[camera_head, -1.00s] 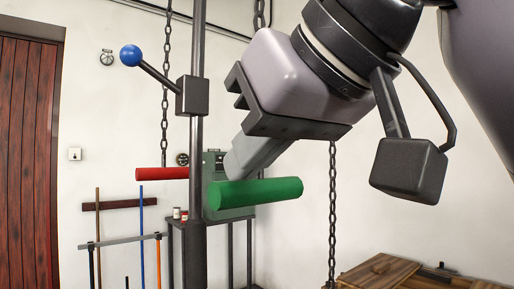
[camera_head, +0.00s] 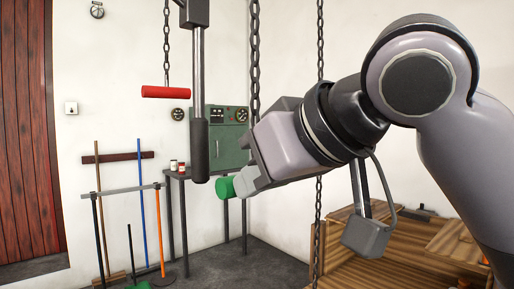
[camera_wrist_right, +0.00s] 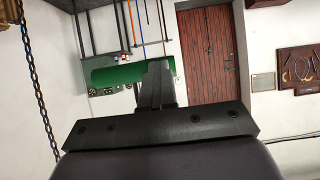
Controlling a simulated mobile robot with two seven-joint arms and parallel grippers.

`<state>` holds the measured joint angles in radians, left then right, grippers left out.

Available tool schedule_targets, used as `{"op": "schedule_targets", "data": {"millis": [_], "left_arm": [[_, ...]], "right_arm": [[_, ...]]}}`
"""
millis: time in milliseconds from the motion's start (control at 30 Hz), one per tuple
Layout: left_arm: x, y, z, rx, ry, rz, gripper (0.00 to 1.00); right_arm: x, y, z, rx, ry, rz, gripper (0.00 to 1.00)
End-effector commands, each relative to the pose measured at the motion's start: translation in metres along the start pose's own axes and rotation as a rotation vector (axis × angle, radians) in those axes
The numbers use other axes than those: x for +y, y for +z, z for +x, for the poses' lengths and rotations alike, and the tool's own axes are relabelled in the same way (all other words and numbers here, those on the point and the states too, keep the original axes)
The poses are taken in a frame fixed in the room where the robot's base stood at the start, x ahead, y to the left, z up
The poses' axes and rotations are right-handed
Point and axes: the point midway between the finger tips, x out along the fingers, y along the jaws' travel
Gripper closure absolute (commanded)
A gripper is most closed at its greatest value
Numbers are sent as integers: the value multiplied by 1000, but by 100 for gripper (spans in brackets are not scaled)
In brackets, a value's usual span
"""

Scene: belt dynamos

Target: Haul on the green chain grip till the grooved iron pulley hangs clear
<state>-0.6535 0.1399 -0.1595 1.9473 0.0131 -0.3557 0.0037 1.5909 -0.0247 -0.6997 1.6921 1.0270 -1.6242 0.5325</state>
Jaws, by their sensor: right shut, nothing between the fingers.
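The green chain grip (camera_head: 226,187) shows only as a short stub in the head view. The rest is hidden behind my right gripper (camera_head: 248,178). In the right wrist view the green grip (camera_wrist_right: 116,74) lies crosswise behind my shut right fingers (camera_wrist_right: 157,68), which cover its right part. Nothing is held between them, and I cannot tell whether they touch it. A dark chain (camera_head: 254,60) runs down behind the right gripper. The grooved iron pulley cannot be made out in either view. My left gripper is not in view.
A red grip (camera_head: 165,91) hangs on another chain at left. A dark upright rod (camera_head: 199,150) stands just left of the green grip. A green control box (camera_head: 228,137) sits on a stand behind. A wooden crate (camera_head: 385,255) is at lower right.

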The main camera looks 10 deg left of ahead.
Motion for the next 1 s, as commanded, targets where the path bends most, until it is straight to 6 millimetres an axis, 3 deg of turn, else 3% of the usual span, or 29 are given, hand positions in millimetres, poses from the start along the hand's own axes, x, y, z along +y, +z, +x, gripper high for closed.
{"op": "schedule_targets", "data": {"millis": [33,67,333,533,1000], "left_arm": [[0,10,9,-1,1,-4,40],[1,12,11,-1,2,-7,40],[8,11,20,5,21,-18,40],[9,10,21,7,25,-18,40],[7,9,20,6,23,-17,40]], "right_arm": [[3,29,23,-47,4,8,100],[3,36,28,-47,4,9,100],[4,71,50,-45,9,11,100],[4,78,55,-40,10,11,100],[4,75,54,-29,10,10,100]]}}
